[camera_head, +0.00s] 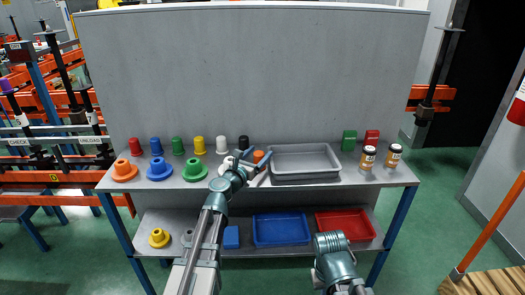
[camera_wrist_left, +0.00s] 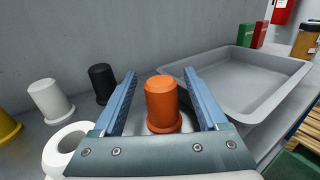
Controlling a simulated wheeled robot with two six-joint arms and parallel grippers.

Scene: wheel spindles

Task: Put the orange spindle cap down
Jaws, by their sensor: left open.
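The orange spindle cap (camera_wrist_left: 162,105) stands upright on the upper shelf of the bench, just left of the grey tray. In the head view the orange spindle cap (camera_head: 258,156) is partly hidden by my gripper. My left gripper (camera_wrist_left: 160,72) is open, with one blue finger on each side of the cap; gaps show between the fingers and the cap. It also shows in the head view (camera_head: 258,153), reaching over the shelf from the front. The lowest part of the cap's flange is close to the gripper's body. My right gripper is not in view.
The grey tray (camera_head: 305,150) stands close right of the cap. A black cap (camera_wrist_left: 102,82) and a white cap (camera_wrist_left: 48,100) stand to the left. A white flanged ring (camera_wrist_left: 66,145) is near the gripper's left side. Jars (camera_head: 367,158) and boxes stand further right.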

